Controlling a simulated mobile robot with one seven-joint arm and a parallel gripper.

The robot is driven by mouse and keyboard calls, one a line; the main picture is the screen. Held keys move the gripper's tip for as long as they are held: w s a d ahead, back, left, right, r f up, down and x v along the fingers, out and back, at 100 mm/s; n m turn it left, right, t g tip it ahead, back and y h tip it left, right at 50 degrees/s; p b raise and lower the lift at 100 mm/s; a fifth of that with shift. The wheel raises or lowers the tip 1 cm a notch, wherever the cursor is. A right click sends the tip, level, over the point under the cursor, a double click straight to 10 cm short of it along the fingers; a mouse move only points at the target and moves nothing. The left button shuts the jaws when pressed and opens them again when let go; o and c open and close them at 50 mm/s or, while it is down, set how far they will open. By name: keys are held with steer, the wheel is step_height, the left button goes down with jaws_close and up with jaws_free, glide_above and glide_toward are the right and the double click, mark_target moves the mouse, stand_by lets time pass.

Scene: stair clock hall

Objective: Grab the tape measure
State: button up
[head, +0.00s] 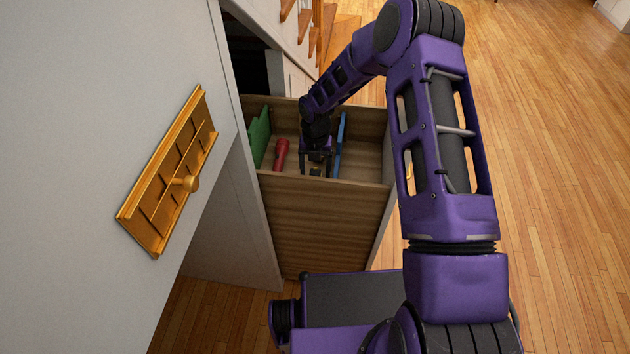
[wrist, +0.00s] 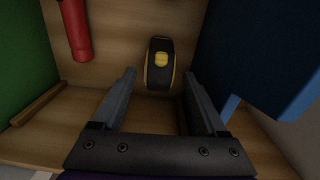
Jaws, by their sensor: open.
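The tape measure (wrist: 158,66) is black with yellow edges and a yellow button. It lies on the wooden bottom of an open drawer (head: 322,228). In the wrist view it sits just beyond and between my fingertips, not touching them as far as I can see. My gripper (wrist: 160,82) is open and empty, pointing down into the drawer. In the head view my gripper (head: 316,168) is low inside the drawer, and only a small dark and yellow bit of the tape measure (head: 316,172) shows beneath it.
A red flashlight (head: 281,154) lies left of my gripper, with a green item (head: 259,137) against the left wall. A blue item (head: 341,143) stands close on the right. The drawer walls surround my gripper. The drawer's right part looks empty.

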steer(key=shift+f, duration=1.2)
jaws_close()
